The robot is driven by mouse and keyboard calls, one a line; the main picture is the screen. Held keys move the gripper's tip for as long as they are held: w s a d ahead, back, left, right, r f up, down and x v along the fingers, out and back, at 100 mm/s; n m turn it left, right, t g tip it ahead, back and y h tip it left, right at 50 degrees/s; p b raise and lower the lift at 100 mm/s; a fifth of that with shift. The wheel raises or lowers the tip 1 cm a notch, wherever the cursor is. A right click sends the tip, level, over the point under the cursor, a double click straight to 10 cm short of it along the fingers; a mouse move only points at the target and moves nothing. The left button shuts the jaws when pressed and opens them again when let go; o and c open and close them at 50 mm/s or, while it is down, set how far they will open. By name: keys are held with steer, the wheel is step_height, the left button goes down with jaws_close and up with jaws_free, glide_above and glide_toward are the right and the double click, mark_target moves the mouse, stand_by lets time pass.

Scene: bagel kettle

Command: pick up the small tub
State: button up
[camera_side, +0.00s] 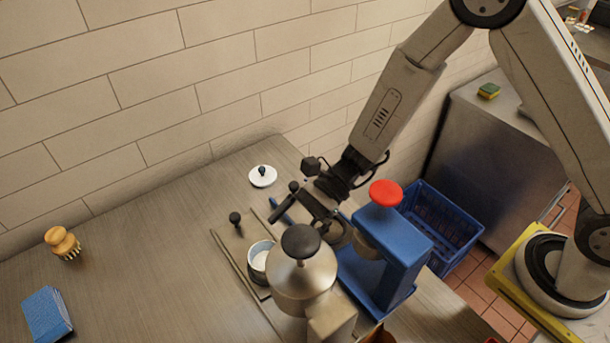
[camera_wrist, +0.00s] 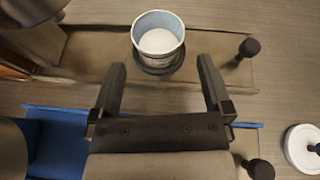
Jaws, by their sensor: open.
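The small tub (camera_side: 259,272) is a round white cup with a bluish inner wall and white contents. It stands upright on a dark round base on a flat brown board, left of and partly behind the metal kettle (camera_side: 303,285). In the wrist view the tub (camera_wrist: 158,48) is at the top centre, just beyond the fingertips. My gripper (camera_side: 298,222) is above the board, to the upper right of the tub. In the wrist view my gripper (camera_wrist: 161,70) is open and empty, with one finger on each side below the tub. Nothing is between the fingers.
A blue press (camera_side: 395,240) with a red knob stands close right of my gripper. Black knobs (camera_side: 235,218) rise from the board. A white lid (camera_side: 263,176) lies behind.

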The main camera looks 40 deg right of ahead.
mark_target(266, 257)
steer(key=shift+x, duration=3.55)
steer(key=shift+d, duration=0.1)
steer(key=c, duration=1.1)
steer(key=shift+c, duration=0.2)
steer(key=shift+r, duration=0.1)
step_height(266, 257, up, 10)
